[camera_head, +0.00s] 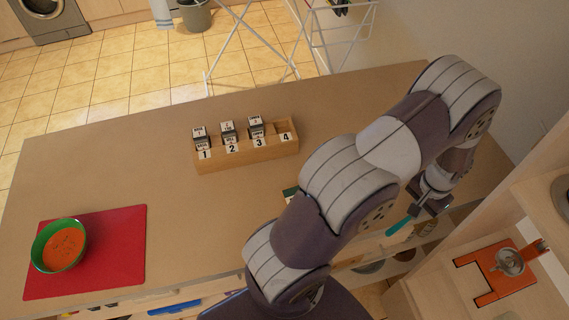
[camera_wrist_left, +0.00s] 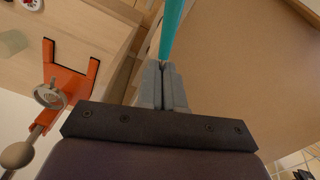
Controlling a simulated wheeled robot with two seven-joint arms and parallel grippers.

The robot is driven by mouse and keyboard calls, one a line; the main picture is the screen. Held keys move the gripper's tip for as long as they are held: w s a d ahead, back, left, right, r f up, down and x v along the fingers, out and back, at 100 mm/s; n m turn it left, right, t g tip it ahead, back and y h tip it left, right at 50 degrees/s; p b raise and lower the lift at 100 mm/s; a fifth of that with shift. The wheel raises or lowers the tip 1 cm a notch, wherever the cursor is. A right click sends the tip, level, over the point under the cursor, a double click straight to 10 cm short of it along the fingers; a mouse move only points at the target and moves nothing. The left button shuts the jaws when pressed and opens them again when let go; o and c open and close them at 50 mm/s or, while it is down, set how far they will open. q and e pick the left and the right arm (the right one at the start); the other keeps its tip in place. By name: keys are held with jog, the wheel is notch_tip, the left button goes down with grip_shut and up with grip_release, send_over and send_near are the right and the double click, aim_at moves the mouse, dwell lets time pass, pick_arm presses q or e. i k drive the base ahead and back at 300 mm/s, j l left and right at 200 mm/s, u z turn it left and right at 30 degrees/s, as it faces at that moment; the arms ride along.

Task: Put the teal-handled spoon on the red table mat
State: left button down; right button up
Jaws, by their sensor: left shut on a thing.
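My left gripper (camera_head: 418,210) is at the right end of the counter, beyond my arm. It is shut on the teal-handled spoon (camera_head: 398,226), whose teal handle sticks out from the jaws. The handle also shows in the left wrist view (camera_wrist_left: 171,30), running up from between the closed fingertips (camera_wrist_left: 164,68). I cannot make out the spoon's bowl end. The red table mat (camera_head: 125,255) lies flat at the left front of the counter, far from the gripper. My right gripper is not in view.
A green bowl of orange soup (camera_head: 62,247) stands on the mat's left part. A wooden block holder (camera_head: 245,152), numbered 1 to 4, stands mid-counter. An orange stand with a metal cup (camera_head: 497,272) is on the right shelf. The counter between mat and arm is mostly clear.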

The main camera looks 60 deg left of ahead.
aim_at(130, 241)
jog(key=k+j+u, duration=0.1)
jog(key=k+u, duration=0.15)
jog(key=k, duration=0.25)
jog(key=k+j+u, duration=0.25)
jog(key=k, duration=0.25)
jog(key=k+j+u, duration=0.2)
jog(key=k, duration=0.3)
jog(key=i+j+u, duration=0.1)
jog(key=i+u, duration=0.25)
jog(key=i+j+u, duration=0.1)
jog(key=u, duration=0.25)
